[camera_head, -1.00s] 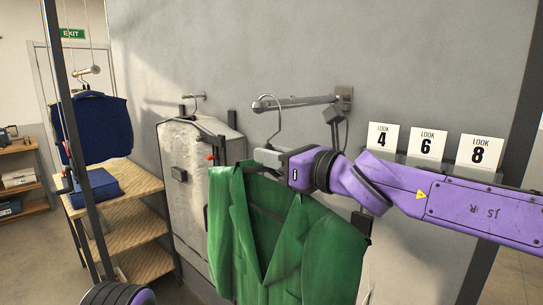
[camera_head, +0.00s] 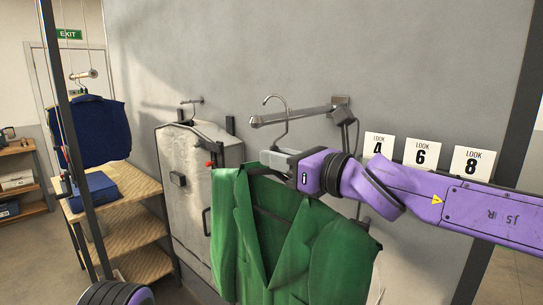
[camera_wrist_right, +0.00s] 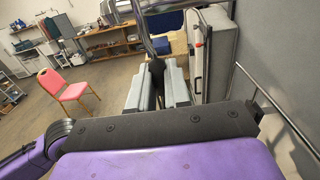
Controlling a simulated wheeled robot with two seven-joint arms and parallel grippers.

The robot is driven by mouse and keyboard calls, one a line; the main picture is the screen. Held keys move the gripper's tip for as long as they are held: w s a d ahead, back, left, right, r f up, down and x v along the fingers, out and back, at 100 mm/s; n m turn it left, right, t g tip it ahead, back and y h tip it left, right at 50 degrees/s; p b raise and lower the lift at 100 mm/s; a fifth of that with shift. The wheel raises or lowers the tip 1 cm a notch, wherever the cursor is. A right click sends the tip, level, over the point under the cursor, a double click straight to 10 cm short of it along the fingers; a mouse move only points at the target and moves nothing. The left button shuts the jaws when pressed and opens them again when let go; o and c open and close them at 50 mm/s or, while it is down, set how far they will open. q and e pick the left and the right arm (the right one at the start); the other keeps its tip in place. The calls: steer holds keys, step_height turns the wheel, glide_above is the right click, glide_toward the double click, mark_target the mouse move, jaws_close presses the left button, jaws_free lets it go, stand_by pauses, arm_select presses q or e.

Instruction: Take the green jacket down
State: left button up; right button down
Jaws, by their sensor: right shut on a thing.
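The green jacket (camera_head: 262,235) hangs from a hanger with a metal hook (camera_head: 284,108) in the head view. My right gripper (camera_head: 270,160) is shut on the hanger's neck just above the collar. The hook's curve stands above the wall rail (camera_head: 300,116), and its shank crosses in front of the rail. I cannot tell whether hook and rail touch. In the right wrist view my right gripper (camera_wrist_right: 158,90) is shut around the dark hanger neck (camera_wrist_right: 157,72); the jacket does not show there. My left gripper is out of view.
A blue garment (camera_head: 100,130) hangs farther left, over wooden shelves (camera_head: 125,235) with a blue box (camera_head: 94,190). Look cards (camera_head: 421,153) stand behind my right arm. A pink chair (camera_wrist_right: 66,90) stands on open floor.

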steer(key=shift+p+v, duration=0.4)
steer(key=shift+v, duration=1.65)
steer(key=shift+p+v, duration=0.45)
steer(key=shift+v, duration=0.55)
steer(key=shift+s+d, duration=0.35)
